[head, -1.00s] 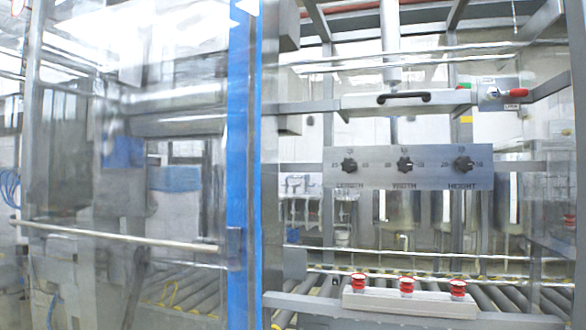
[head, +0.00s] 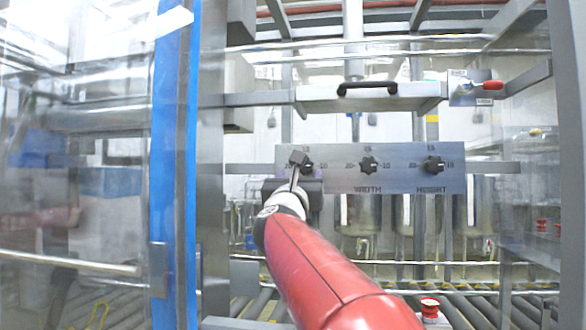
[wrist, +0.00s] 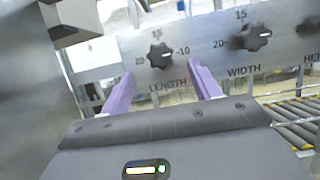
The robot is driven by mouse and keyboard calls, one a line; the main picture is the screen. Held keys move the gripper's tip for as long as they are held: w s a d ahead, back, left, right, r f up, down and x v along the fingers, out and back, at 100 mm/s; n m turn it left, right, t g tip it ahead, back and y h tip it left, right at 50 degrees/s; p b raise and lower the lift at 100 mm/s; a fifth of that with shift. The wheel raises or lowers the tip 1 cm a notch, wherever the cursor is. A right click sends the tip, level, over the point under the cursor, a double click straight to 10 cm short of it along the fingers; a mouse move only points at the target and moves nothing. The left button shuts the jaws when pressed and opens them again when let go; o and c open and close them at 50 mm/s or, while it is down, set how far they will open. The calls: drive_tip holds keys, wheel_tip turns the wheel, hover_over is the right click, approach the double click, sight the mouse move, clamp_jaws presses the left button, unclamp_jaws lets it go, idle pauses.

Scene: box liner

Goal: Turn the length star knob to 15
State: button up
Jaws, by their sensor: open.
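The length knob is a black star knob (wrist: 160,55) on a grey panel, above the LENGTH label in the wrist view. Its scale reads 20 at left, 15 at top and 10 at right. Its white mark seems to point right, towards 10. In the head view the length knob (head: 308,166) is partly hidden by my gripper (head: 299,170). My gripper (wrist: 160,76) is open and empty, its purple fingers spread to the left and right just below the knob in the picture. I cannot tell how far they are from the panel.
The width knob (wrist: 253,38) is just right of the length knob, with the height knob (head: 433,164) beyond it. A shelf with a black handle (head: 367,87) is above the panel. A blue-edged clear door (head: 172,180) stands at left. Rollers and a red button (head: 429,307) lie below.

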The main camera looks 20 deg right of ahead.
sight(305, 166)
drive_tip(key=p+x, duration=0.2)
drive_tip(key=x, duration=0.5)
drive_tip(key=shift+p, duration=0.4)
drive_tip(key=shift+w, duration=0.1)
drive_tip(key=shift+c, duration=0.2)
drive_tip(key=c, duration=0.9)
